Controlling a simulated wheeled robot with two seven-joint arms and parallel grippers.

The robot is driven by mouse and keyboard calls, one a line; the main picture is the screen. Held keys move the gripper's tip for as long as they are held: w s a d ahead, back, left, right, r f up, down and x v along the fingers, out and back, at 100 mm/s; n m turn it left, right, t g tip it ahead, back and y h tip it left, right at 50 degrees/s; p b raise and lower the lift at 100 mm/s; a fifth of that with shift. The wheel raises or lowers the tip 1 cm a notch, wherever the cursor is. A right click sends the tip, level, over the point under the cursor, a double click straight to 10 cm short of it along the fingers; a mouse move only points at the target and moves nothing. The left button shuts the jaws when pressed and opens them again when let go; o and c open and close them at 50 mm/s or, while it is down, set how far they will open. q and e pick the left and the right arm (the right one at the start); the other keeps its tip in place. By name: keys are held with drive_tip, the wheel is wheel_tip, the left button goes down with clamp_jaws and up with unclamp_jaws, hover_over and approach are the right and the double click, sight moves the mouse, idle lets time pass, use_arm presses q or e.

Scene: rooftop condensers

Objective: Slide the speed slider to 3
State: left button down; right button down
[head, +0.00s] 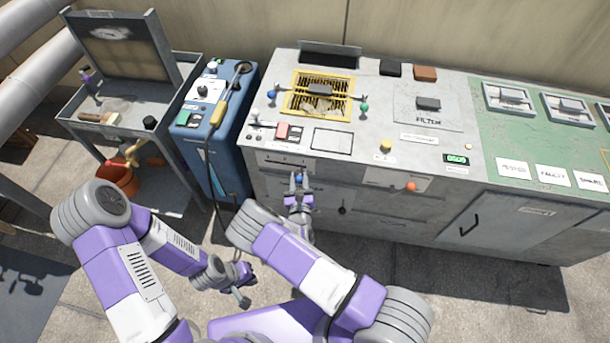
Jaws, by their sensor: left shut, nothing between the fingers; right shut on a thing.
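A pale panel with a dark slot (283,160) is on the console's front face; its lettering is too small to read. A small blue knob (298,178) shows between the fingertips of my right gripper (298,181), at the panel's lower right. My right gripper is shut on this blue knob, which looks like the slider's handle; the fingers partly hide it and the scale around it. My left gripper (243,291) is shut and empty, low over the floor in front of the blue cabinet, apart from the console.
A blue cabinet (213,135) and a metal cart (85,120) stand left.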

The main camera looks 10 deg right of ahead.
drive_tip(key=shift+s+d+f, duration=0.1)
drive_tip(key=shift+s+d, duration=0.05)
drive_tip(key=shift+d, duration=0.05)
drive_tip(key=c, duration=0.8)
unclamp_jaws()
drive_tip(key=p+v, duration=0.2)
drive_tip(key=v, duration=0.5)
drive_tip(key=shift+s, duration=0.3)
